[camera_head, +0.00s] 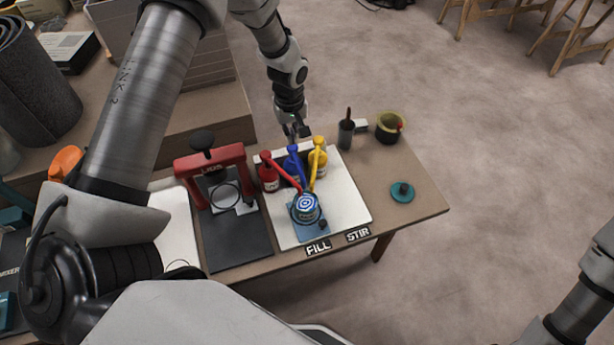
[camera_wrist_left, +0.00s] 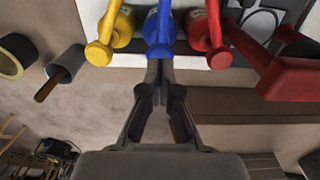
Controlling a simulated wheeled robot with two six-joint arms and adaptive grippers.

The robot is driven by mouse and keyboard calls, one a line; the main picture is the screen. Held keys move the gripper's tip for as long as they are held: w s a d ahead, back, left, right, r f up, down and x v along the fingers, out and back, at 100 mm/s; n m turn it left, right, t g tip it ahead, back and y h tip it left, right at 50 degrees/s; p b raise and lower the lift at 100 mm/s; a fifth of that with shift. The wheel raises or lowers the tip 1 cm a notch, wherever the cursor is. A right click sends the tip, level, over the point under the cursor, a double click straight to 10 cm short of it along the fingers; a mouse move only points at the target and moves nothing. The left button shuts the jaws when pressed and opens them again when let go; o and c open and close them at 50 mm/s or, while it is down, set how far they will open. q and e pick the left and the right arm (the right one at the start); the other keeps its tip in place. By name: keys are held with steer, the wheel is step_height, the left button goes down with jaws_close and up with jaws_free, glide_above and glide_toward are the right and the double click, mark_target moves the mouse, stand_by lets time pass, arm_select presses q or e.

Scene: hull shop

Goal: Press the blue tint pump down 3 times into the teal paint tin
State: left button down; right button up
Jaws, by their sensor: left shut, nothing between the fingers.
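The blue tint pump (camera_head: 293,160) stands between a red pump (camera_head: 268,177) and a yellow pump (camera_head: 318,158) at the back of a white board. Its spout reaches forward toward the paint tin (camera_head: 306,207), an open tin with a blue-and-white swirl on top. My left gripper (camera_head: 296,136) is shut and empty, at the back of the blue pump's head. In the left wrist view the fingertips (camera_wrist_left: 158,68) lie just at the blue pump (camera_wrist_left: 159,30); I cannot tell if they touch. My right gripper is out of view.
The tin stands on a blue pad (camera_head: 311,229) behind the FILL label (camera_head: 318,247). A red press (camera_head: 212,160) stands to the left. A teal lid (camera_head: 402,192), a dark cup with a handle (camera_head: 346,133) and an olive pot (camera_head: 389,126) stand to the right.

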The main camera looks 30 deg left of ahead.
mark_target(292, 147)
arm_select(q)
steer(key=shift+f, duration=0.15)
steer(key=shift+f+b, duration=0.8)
steer(key=shift+f, duration=0.75)
steer(key=shift+r, duration=0.1)
step_height(292, 147, up, 3)
steer(key=p, duration=0.3)
steer(key=shift+r+p, duration=0.2)
steer(key=shift+p, duration=0.1)
steer(key=shift+f, duration=0.15)
